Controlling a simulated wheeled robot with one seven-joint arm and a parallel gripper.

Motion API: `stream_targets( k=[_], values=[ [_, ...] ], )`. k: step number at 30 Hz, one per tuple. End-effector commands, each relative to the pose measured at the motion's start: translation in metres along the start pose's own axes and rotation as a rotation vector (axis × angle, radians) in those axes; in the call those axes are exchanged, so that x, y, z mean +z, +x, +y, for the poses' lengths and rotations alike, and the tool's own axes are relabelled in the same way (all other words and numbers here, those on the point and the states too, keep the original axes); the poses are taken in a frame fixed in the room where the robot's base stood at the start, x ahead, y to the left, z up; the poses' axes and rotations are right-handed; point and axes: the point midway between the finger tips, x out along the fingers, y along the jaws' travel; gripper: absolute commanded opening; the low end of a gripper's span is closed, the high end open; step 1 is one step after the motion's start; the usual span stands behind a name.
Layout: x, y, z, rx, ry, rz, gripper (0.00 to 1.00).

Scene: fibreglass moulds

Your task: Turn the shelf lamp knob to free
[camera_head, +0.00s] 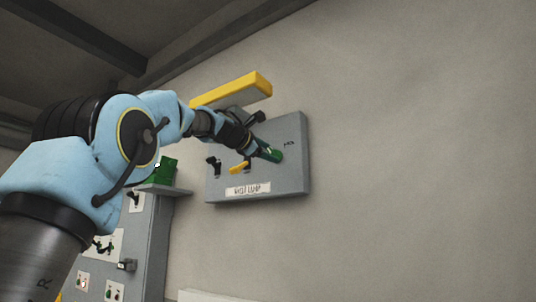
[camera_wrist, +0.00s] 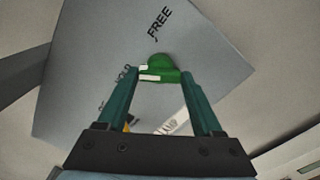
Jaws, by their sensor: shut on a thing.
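The green knob (camera_wrist: 163,66) sits on a grey panel (camera_wrist: 85,65) and has pale marks on its lower left side. The word FREE is printed above it in the wrist view, and a partly hidden word lies to its left. In the head view the knob (camera_head: 275,156) is at the panel's right part, by my fingertips. My gripper (camera_wrist: 160,76) is shut on the knob, with one teal finger on each side. My gripper (camera_head: 268,152) comes to the panel from the left in the head view. Its fingers hide part of the knob.
A yellow bar (camera_head: 232,91) juts out above the panel. A black lever (camera_head: 213,165) and a yellow handle (camera_head: 238,168) are left of the knob, above a white label (camera_head: 248,189). A grey cabinet (camera_head: 150,240) stands lower left. The wall to the right is bare.

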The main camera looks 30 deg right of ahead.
Motion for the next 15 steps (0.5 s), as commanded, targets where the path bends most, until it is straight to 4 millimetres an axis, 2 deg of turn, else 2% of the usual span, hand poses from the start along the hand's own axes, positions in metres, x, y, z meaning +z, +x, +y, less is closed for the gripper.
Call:
stream_targets(
  k=[15],
  values=[
    [-0.0018, 0.0001, -0.0021, -0.001, 0.488, 0.000, 0.12]
  ],
)
